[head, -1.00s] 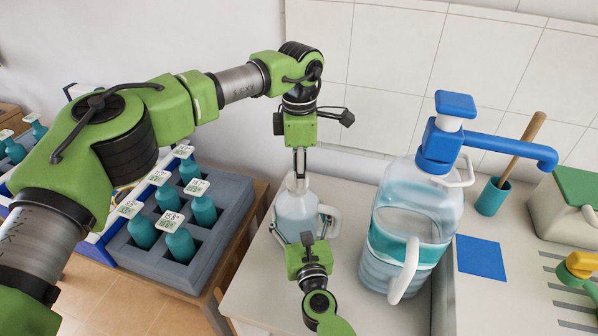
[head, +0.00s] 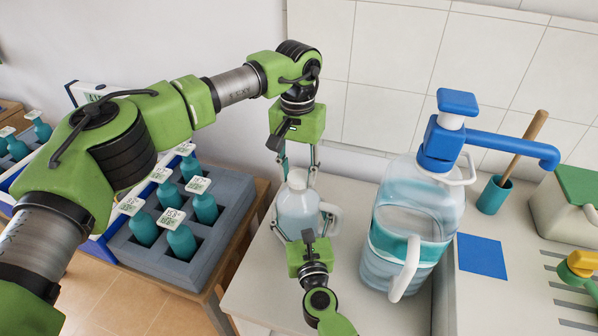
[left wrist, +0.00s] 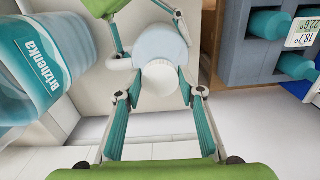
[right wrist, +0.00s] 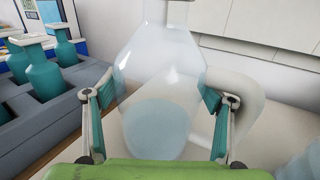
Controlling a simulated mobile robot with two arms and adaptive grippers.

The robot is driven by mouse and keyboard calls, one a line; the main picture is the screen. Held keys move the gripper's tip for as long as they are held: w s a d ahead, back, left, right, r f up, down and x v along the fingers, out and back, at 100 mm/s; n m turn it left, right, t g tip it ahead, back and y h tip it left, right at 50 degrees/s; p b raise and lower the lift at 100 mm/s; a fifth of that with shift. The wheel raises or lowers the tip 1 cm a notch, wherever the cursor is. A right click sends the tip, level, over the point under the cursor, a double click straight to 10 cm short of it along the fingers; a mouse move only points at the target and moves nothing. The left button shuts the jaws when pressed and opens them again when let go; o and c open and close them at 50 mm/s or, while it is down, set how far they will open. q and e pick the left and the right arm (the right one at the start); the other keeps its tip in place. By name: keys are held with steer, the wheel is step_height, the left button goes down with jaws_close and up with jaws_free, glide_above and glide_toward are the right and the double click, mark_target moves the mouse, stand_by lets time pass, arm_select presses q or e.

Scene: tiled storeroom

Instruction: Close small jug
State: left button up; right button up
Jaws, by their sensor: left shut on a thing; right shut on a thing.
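The small jug (head: 297,211), translucent with a white handle (head: 331,219), stands upright on the table. A white cap (left wrist: 160,83) sits at its mouth; how tightly it is seated cannot be told.
A large water jug (head: 408,225) with a blue pump (head: 441,140) stands close on the right. A grey rack (head: 230,205) with several teal bottles is on the left. A blue square (head: 482,256) lies further right. The table front is clear.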

arm_select(q)
steer(key=m, duration=0.3)
steer(key=shift+w+a+m, duration=0.1)
steer(key=shift+w+m, duration=0.05)
steer(key=shift+m, duration=0.15)
steer(key=o, duration=0.7)
steer(key=shift+c, duration=0.2)
steer(key=shift+r, duration=2.3)
steer(key=shift+c, duration=0.3)
